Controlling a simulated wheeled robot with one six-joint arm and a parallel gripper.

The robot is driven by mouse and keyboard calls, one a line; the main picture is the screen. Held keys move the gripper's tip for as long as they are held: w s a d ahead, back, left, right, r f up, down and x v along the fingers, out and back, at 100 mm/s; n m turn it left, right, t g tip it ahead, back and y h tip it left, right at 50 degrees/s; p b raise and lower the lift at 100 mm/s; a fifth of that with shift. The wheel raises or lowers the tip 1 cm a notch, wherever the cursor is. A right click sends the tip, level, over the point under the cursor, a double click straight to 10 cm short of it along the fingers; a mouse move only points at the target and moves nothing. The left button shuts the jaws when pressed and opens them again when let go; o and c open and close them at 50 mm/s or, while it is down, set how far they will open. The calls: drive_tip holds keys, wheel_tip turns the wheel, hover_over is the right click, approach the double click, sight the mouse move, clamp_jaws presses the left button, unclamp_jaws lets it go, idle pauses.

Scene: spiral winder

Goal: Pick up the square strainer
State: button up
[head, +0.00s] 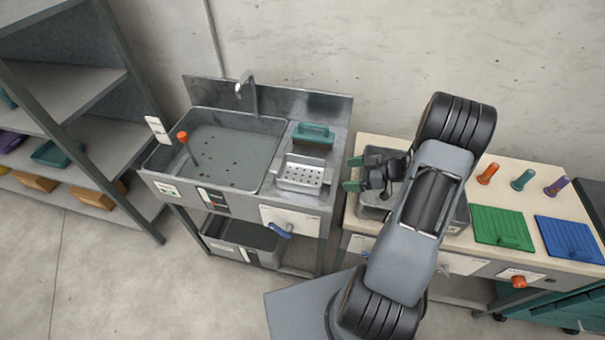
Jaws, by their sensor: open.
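The square strainer (303,174) is a small metal basket with round holes in its floor. My gripper (353,173) is to the right of the strainer, over the left part of a grey tub on the wooden table. Its two green-tipped fingers are apart, with nothing seen between them, and they point left towards the strainer. A gap separates them from it. My arm hides much of the tub.
The sink basin (177,184) and faucet (247,92) lie left of the strainer. The grey tub (456,217) is under my arm. Green (502,226) and blue (569,238) boards and several coloured pegs are on the table at right. Shelves stand at far left.

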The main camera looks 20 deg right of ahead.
drive_tip(key=shift+p+x, duration=0.65)
drive_tip(key=shift+x, duration=2.35)
drive_tip(key=shift+s+a, duration=0.1)
drive_tip(key=c, duration=1.2)
